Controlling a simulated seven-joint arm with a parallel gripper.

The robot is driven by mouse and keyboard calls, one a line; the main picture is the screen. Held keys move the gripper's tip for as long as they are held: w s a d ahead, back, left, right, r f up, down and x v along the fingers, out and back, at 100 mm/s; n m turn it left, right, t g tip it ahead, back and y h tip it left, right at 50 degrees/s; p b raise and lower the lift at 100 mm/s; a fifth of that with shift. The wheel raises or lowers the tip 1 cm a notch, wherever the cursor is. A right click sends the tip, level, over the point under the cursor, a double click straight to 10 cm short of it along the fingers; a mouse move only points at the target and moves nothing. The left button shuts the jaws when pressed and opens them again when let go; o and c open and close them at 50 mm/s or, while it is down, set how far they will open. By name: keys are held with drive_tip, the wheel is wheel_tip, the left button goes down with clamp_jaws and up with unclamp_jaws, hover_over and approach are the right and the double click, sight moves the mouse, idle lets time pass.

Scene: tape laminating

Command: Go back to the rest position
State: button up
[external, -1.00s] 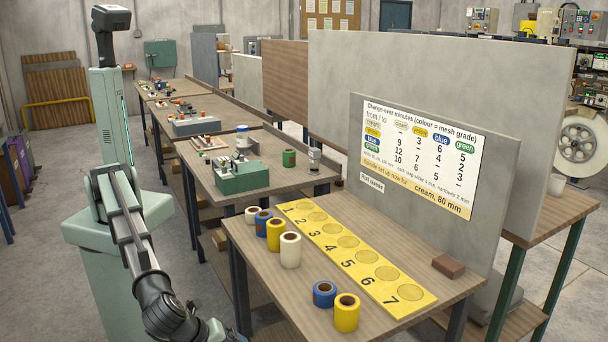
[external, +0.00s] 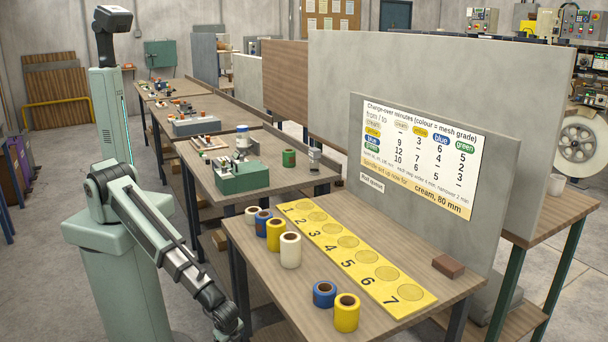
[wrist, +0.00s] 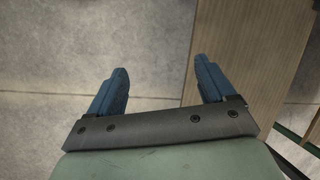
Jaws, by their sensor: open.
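My gripper (wrist: 160,85) shows in the wrist view with its two blue fingers spread apart and nothing between them. Below it are the grey concrete floor and a strip of wooden surface at the right. In the external view my arm reaches down beside the near left side of the front bench (external: 395,225). The gripper's fingertips are hidden or too low to make out there. The yellow strip (external: 338,241) with numbered circles 1 to 7 lies on the bench, and its circles are empty.
Several tape rolls stand left of the strip: cream (external: 290,250), yellow (external: 275,234), blue (external: 324,294) and yellow (external: 346,312) among them. A brown block (external: 448,266) lies at the right. A change-over board (external: 418,158) stands behind. Floor left of the bench is clear.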

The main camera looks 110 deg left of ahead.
drive_tip(key=s+a+f+n+g+h, duration=0.1)
drive_tip(key=s+a+f, duration=0.1)
drive_tip(key=s, duration=0.7)
drive_tip(key=s+a+f+n+g+h, duration=0.1)
drive_tip(key=s+a+f+n+g, duration=0.1)
drive_tip(key=s, duration=0.6)
drive_tip(key=s+a+f+n+g+h, duration=0.1)
drive_tip(key=s+a+f+n, duration=0.1)
drive_tip(key=s+a, duration=0.3)
drive_tip(key=s+f, duration=0.1)
drive_tip(key=s, duration=0.3)
drive_tip(key=shift+s+a+f+h, duration=0.25)
drive_tip(key=shift+s+a+h, duration=0.05)
drive_tip(key=shift+s+a, duration=0.05)
